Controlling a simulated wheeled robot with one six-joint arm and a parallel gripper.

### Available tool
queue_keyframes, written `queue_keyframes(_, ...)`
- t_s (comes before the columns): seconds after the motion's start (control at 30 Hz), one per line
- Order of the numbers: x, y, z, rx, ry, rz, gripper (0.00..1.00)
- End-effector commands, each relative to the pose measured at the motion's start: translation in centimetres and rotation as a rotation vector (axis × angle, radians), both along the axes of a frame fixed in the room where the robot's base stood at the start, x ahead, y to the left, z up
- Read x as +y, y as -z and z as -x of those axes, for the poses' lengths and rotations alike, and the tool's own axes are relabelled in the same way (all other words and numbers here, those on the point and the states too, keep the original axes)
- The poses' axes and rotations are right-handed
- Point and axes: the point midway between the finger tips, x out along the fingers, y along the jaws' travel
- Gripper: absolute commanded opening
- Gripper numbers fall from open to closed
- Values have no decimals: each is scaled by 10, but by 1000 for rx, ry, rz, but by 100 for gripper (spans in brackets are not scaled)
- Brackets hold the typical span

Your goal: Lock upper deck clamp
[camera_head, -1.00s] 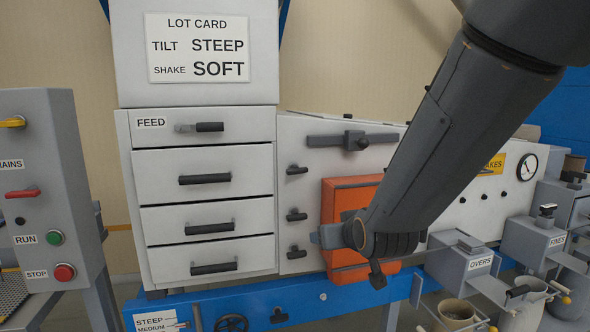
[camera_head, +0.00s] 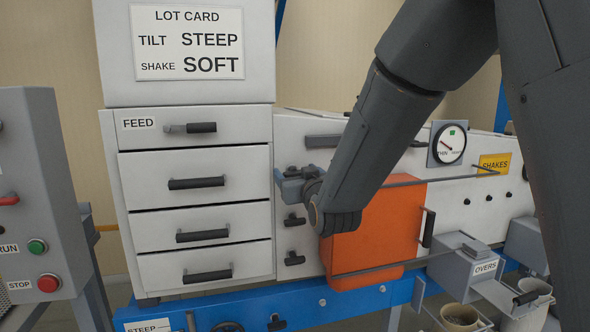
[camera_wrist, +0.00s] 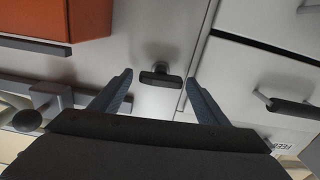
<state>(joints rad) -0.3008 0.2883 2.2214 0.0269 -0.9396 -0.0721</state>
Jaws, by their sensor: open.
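The upper deck clamp (camera_wrist: 161,79) is a small black T-shaped handle on the white panel, lying crosswise in the wrist view. My gripper (camera_wrist: 159,82) is open, with one blue-grey finger on either side of the handle and visible gaps to both. In the head view my gripper (camera_head: 284,180) is at the top of the column of clamps and hides the upper one. The middle clamp (camera_head: 293,220) and lower clamp (camera_head: 294,258) show below it, both with handles crosswise. How deep the fingertips reach around the upper handle is not clear.
White drawers (camera_head: 196,183) with black handles stand left of the clamps. An orange door (camera_head: 376,235) with thin rails is close on the right. A dark sliding bar (camera_wrist: 50,98) lies near my gripper. The overs box (camera_head: 465,260) juts out at lower right.

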Motion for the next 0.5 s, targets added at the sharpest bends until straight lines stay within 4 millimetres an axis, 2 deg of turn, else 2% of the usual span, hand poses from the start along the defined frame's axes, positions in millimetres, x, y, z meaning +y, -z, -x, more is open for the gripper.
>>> queue_keyframes(0.17,3,0,-10,1,-1,0,69)
queue_keyframes(0.43,4,1,-11,1,-1,0,69)
queue_keyframes(0.47,4,1,-11,1,-1,0,67)
queue_keyframes(0.5,4,1,-11,1,-1,0,60)
